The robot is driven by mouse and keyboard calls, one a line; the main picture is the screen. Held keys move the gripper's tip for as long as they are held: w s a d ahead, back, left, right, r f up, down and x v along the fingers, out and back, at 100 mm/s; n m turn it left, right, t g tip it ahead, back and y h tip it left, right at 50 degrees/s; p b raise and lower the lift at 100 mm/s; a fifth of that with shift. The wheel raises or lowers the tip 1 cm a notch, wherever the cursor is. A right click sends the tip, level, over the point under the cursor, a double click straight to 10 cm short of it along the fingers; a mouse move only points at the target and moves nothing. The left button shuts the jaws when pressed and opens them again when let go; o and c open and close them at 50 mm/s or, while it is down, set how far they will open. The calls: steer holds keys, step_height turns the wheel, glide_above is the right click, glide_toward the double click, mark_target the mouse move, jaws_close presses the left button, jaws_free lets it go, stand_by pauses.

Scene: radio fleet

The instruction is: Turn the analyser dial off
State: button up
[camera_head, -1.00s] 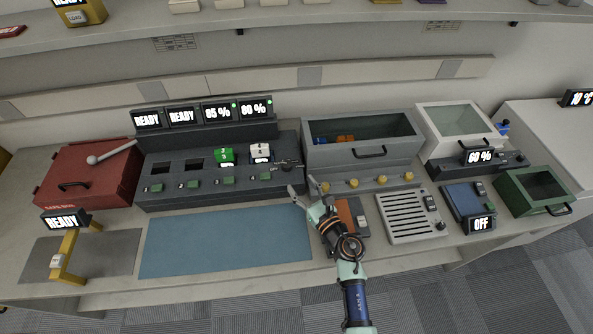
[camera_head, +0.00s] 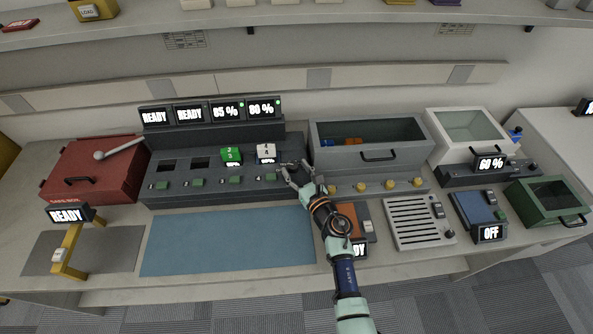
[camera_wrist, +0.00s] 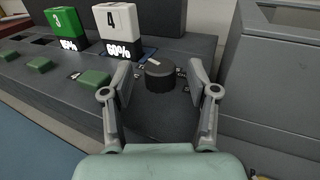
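The dial (camera_wrist: 161,76) is a round black knob with a pale mark on its top, at the right end of the dark grey console (camera_head: 220,190). In the wrist view it sits between the two fingers of my gripper (camera_wrist: 160,83), with a gap on each side. The gripper is open. In the head view my gripper (camera_head: 299,180) is at the console's right end and partly hides the dial. I cannot tell which setting the mark points to.
A green block (camera_head: 231,154) and a white block marked 4 (camera_head: 265,151) stand in console slots left of the dial. A grey lidded bin (camera_head: 335,158) stands close on the right. A blue mat (camera_head: 225,243) lies clear in front.

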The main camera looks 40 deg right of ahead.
jaws_close()
steer(key=shift+d+f+n+y+b, duration=0.2)
steer(key=shift+d+n+y+b, duration=0.1)
steer(key=shift+n+y+b, duration=0.45)
steer(key=n+y+b, duration=0.1)
steer(key=y+b, duration=0.2)
steer(key=shift+d+f+n+t+y, duration=0.15)
steer(key=shift+f+n+t+y, duration=0.1)
steer(key=shift+n+t, duration=0.1)
steer(key=shift+r+n+y+b, duration=0.15)
steer(key=shift+n+y+b, duration=0.3)
steer(key=shift+y, duration=0.15)
steer(key=shift+r+y, duration=0.25)
steer(key=shift+y, duration=0.05)
steer(key=shift+o, duration=0.7)
jaws_free()
